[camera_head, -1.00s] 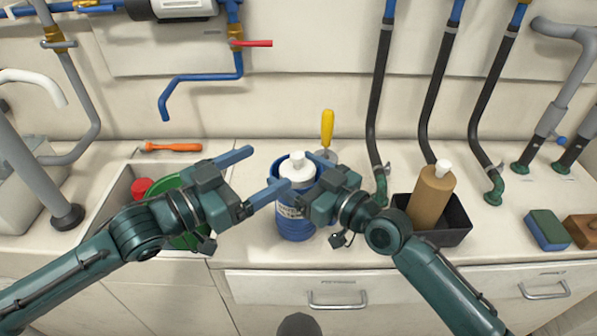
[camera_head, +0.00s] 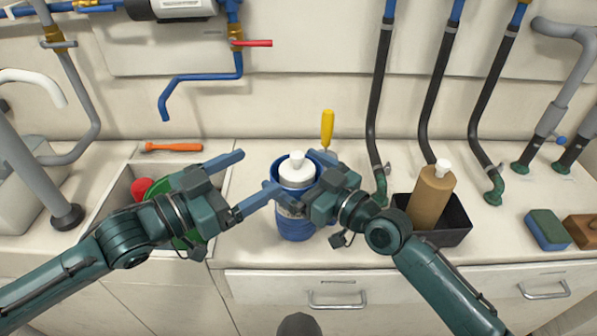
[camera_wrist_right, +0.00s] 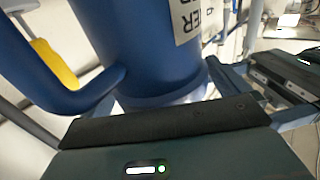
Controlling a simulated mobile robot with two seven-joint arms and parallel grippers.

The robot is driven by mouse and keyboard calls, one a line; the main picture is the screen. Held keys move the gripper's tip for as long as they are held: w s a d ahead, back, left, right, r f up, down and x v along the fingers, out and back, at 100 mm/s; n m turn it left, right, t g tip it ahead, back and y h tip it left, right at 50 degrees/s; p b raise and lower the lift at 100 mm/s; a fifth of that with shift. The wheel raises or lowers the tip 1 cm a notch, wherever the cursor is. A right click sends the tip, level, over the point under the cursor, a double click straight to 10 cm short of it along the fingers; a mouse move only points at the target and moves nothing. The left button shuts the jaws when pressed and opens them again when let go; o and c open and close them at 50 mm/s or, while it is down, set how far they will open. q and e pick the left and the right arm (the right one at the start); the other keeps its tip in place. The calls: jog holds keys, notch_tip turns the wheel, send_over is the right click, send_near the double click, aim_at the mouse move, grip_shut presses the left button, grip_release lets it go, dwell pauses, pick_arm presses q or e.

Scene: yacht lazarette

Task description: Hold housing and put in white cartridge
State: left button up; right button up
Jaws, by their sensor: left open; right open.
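The blue housing (camera_head: 296,229) stands upright on the counter and carries a white label. The white cartridge (camera_head: 297,174) stands upright in its open top, with its neck and shoulder above the rim; its lower part is hidden. My left gripper (camera_head: 258,173) is open and empty, just left of the housing, with its lower finger near the housing's front left side. My right gripper (camera_head: 292,180) is open, with its fingers around the housing from the right. The right wrist view shows the housing (camera_wrist_right: 145,45) close up between its fingers.
A brown cartridge (camera_head: 431,198) stands in a black bin (camera_head: 454,234) on the right. A sink (camera_head: 119,197) at left holds a green and a red object. A yellow-handled tool (camera_head: 327,129) is behind the housing. Black hoses (camera_head: 376,95) hang behind. Sponges (camera_head: 546,229) lie far right.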

jog(key=v, duration=1.2)
jog(key=shift+c, duration=0.2)
jog(key=shift+c, duration=0.8)
jog(key=s+d+r+p, duration=0.1)
jog(key=s+d+r, duration=0.1)
jog(key=s+d, duration=0.2)
jog(key=shift+s+d, duration=0.4)
jog(key=shift+d, duration=0.2)
